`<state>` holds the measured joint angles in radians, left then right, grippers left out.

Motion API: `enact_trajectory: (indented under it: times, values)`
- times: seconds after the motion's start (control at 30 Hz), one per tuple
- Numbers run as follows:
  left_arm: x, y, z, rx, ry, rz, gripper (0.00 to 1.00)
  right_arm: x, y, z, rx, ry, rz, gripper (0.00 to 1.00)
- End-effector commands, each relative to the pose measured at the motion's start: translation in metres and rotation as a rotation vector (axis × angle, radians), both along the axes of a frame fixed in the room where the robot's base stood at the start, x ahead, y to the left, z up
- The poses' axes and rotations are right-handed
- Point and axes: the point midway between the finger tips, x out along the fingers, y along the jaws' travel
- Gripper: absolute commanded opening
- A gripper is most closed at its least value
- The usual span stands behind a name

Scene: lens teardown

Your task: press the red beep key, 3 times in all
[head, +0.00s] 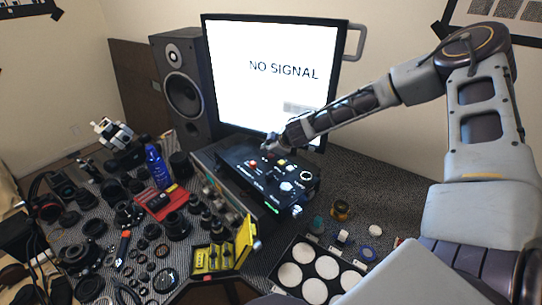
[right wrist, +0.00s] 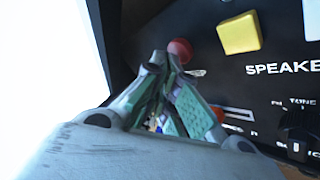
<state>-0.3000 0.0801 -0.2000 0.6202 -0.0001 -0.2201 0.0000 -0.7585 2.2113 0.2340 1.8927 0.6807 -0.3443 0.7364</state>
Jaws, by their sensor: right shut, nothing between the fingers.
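The black control box (head: 262,187) stands in front of the monitor, with coloured keys, knobs and white lettering on its top. The red key (head: 252,163) shows near its back left; in the right wrist view the red key (right wrist: 180,49) is round and partly covered by my fingertips. My right gripper (head: 269,148) is shut and empty, over the back of the box. In the right wrist view its fingertips (right wrist: 168,62) are right at the red key's near edge. I cannot tell whether they touch it. My left gripper is not in view.
A yellow key (right wrist: 239,33) sits beside the red one. The monitor (head: 270,75) reading "NO SIGNAL" stands close behind the box. A speaker (head: 180,85) stands at its left. Lens parts crowd the table's left side. A yellow case (head: 245,242) lies in front of the box.

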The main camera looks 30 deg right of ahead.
Motion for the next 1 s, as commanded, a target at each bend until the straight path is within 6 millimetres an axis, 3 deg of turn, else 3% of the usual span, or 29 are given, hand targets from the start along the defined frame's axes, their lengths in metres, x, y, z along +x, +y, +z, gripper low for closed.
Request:
enact_trajectory:
  times: [1.0]
  values:
    - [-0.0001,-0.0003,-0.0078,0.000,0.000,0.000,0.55,-0.0001,0.0000,-0.0072,0.000,0.000,0.000,0.00]
